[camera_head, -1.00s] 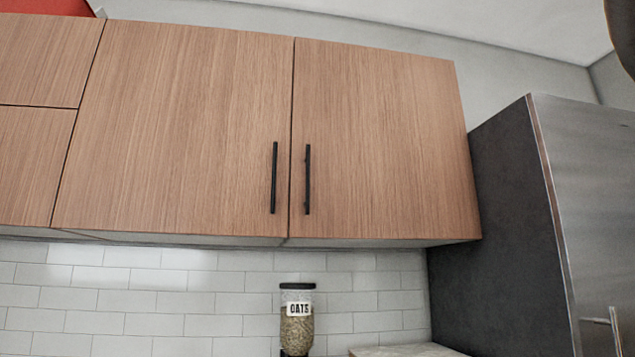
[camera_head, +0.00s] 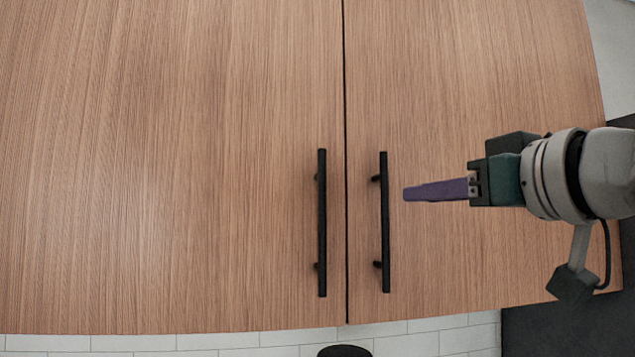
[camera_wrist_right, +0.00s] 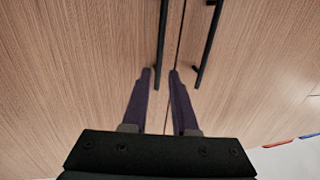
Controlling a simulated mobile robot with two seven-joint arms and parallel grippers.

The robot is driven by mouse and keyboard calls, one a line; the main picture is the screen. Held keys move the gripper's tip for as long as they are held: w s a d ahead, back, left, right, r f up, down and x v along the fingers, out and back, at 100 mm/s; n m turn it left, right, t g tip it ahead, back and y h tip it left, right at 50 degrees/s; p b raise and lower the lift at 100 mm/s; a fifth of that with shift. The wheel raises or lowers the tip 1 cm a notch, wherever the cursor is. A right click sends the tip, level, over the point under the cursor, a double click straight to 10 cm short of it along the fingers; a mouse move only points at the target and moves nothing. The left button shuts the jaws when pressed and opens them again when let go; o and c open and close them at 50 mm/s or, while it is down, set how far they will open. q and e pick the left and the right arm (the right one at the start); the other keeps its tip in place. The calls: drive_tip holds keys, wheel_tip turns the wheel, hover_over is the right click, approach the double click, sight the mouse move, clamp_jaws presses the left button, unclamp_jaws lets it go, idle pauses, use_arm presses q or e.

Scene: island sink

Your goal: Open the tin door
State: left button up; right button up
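The wooden cabinet has two closed doors: a left door (camera_head: 170,170) and a right door (camera_head: 460,90), parted by a narrow vertical seam. Each has a black vertical bar handle beside the seam: the left handle (camera_head: 322,222) and the right handle (camera_head: 384,222). My right gripper (camera_head: 406,194) comes in from the right, its purple fingertips just right of the right handle. In the right wrist view my right gripper (camera_wrist_right: 160,72) has its fingers apart, with a handle (camera_wrist_right: 162,40) lined up between the tips. I see no clear contact. My left gripper is out of view.
White tiles (camera_head: 240,341) show below the cabinet. The dark top of a jar (camera_head: 345,351) shows at the bottom edge. A dark surface (camera_head: 560,328) stands at the lower right, beyond the cabinet's right side. The area before the left door is clear.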

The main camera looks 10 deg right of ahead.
sight(387, 196)
drive_tip(key=p+x, duration=0.1)
drive_tip(key=x, duration=0.1)
drive_tip(key=p+x, duration=0.2)
drive_tip(key=x, duration=0.1)
drive_tip(key=p+x, duration=0.2)
drive_tip(key=x, duration=0.1)
drive_tip(key=shift+w+r, duration=0.15)
drive_tip(key=shift+r, duration=0.15)
drive_tip(key=shift+w+a+f, duration=0.15)
drive_tip(key=shift+w+a, duration=0.05)
drive_tip(key=shift+w, duration=0.5)
clamp_jaws()
idle(0.6)
